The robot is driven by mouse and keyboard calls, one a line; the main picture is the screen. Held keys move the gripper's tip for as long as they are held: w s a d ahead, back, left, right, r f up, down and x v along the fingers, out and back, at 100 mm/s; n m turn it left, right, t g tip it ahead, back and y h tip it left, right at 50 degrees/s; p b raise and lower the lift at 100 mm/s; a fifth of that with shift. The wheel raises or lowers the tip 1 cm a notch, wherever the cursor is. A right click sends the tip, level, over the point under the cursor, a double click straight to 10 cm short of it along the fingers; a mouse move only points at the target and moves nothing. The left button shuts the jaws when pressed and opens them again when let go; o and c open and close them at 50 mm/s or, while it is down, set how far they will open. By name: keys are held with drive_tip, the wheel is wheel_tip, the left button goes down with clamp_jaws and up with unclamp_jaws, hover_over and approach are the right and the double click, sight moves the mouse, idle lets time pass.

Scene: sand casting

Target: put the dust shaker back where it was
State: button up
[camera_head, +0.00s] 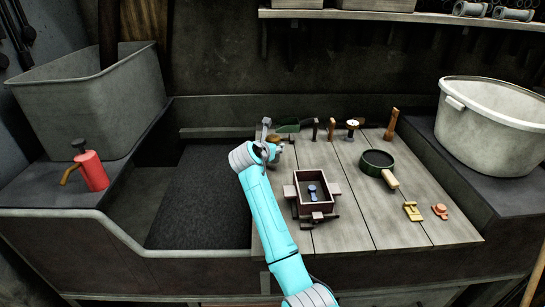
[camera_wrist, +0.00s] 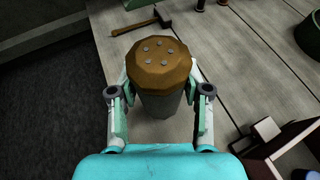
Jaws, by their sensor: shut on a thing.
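The dust shaker (camera_wrist: 158,68) shows in the wrist view as a grey tapering cup with a rounded brown cap and several small holes in its top. My gripper (camera_wrist: 158,95) is shut on its body, one finger on each side. The shaker looks upright over the planks; I cannot tell whether its base touches them. In the head view my gripper (camera_head: 268,150) is at the left back part of the wooden bench top (camera_head: 360,215), and the brown cap (camera_head: 273,138) shows just beyond it. My gripper hides most of the shaker there.
A hammer (camera_wrist: 143,23) lies beyond the shaker. A wooden moulding box (camera_head: 313,207) stands right of my arm, with a green round sieve (camera_head: 378,160) further right. Small tools line the back. A dark sand bed (camera_head: 200,205) lies left; a white tub (camera_head: 490,120) stands right.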

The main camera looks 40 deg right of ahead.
drive_tip(key=shift+f, duration=1.9)
drive_tip(key=o, duration=1)
drive_tip(key=shift+f, duration=0.15)
drive_tip(key=shift+r, duration=0.2)
drive_tip(key=v, duration=1.2)
drive_tip(key=shift+f, duration=0.1)
